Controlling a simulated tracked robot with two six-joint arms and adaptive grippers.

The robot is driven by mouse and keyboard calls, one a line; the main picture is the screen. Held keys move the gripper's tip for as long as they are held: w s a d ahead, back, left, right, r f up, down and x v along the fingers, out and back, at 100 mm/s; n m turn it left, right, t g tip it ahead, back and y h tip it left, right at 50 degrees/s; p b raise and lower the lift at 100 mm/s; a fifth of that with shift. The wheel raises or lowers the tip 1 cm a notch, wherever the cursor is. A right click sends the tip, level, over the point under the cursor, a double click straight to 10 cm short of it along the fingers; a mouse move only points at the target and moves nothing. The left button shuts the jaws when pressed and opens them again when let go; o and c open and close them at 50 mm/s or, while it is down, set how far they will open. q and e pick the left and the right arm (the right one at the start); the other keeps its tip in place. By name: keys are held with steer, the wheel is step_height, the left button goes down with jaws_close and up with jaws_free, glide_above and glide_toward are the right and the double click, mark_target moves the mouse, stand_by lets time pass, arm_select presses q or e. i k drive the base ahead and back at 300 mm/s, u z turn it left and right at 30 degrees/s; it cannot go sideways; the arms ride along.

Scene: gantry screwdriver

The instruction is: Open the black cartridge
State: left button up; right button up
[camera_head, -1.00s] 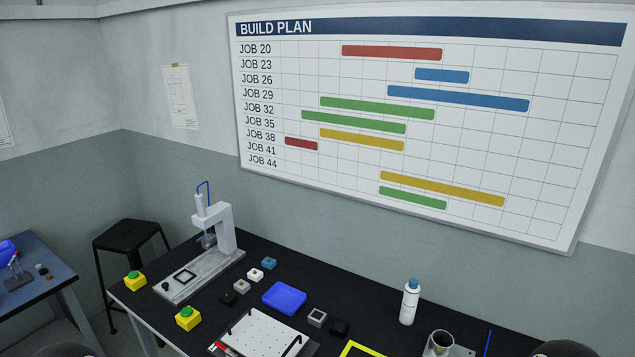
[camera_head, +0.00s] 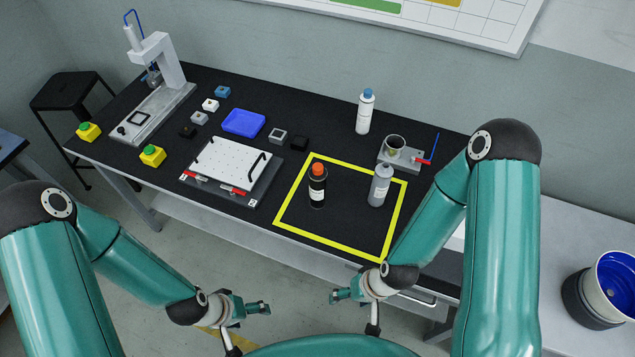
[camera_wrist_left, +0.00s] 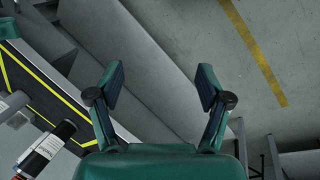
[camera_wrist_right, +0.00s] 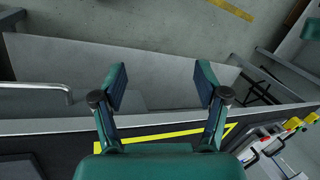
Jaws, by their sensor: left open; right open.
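The black cartridge (camera_head: 317,188), a dark bottle with an orange cap and a pale label, stands upright inside the yellow square on the table. It also shows at the lower left of the left wrist view (camera_wrist_left: 48,146), cut by the edge. A grey bottle (camera_head: 380,187) stands to its right inside the same square. My right gripper (camera_head: 340,294) is open and empty in front of the table. Both are apart from the cartridge.
The yellow frame (camera_head: 298,226) marks mostly clear black tabletop. A white perforated plate fixture (camera_head: 229,168) lies left of it. A blue tray (camera_head: 243,123) and small blocks lie further left.

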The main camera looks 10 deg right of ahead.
mark_target(318, 184)
steer(key=k, duration=1.15)
steer(key=z, duration=0.5)
steer(key=i, duration=0.7)
